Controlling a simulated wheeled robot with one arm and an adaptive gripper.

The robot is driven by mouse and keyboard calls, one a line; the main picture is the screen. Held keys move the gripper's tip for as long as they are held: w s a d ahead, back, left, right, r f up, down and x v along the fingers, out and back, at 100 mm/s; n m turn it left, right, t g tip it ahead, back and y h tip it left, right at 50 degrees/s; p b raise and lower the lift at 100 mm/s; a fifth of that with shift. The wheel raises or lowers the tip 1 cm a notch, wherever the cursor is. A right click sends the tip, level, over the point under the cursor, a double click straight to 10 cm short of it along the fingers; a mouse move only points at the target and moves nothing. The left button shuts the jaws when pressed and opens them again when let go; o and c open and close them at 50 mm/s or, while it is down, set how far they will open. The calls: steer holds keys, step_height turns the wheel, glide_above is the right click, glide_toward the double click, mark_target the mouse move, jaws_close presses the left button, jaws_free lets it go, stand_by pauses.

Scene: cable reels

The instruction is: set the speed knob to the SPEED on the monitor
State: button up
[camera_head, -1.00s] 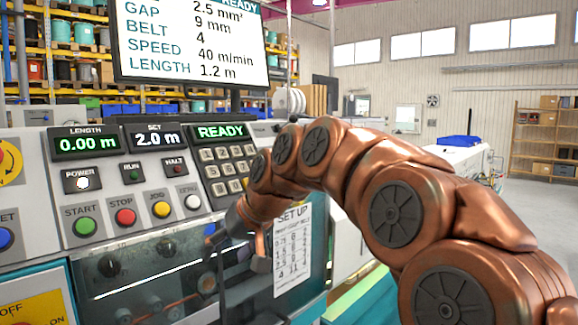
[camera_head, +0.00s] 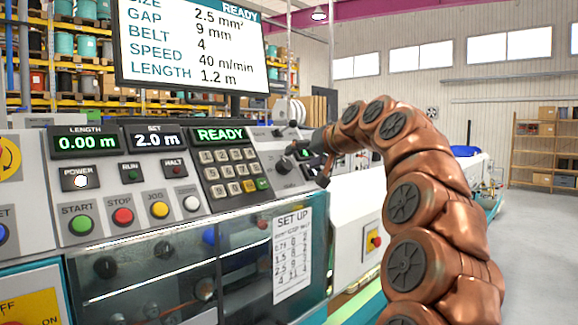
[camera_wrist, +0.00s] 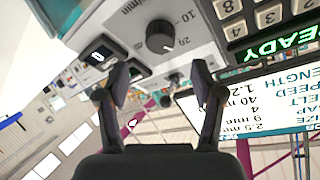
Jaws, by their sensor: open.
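The monitor (camera_head: 190,45) reads SPEED 40 m/min; part of it also shows upside down in the wrist view (camera_wrist: 275,98). The black round speed knob (camera_wrist: 160,37) sits on a pale panel marked m/min, with 10 and 20 legible beside it. In the head view the dark knob (camera_head: 283,166) is right of the keypad. I cannot read its setting clearly. My gripper (camera_head: 309,163) is just right of the knob in the head view. In the wrist view my gripper (camera_wrist: 158,82) is open and empty, its fingers apart from the knob.
The keypad (camera_head: 232,172) and READY display (camera_head: 220,134) lie left of the knob. A clear cover (camera_head: 150,275) and a set-up sheet (camera_head: 292,250) are below. The floor at right is open.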

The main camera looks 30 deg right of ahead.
mark_target(287, 164)
steer(key=p+x, duration=0.1)
steer(key=x, duration=0.6)
steer(key=shift+w+a+f, duration=0.1)
steer(key=shift+w, duration=0.1)
steer(key=c, duration=1)
steer(key=shift+c, duration=0.7)
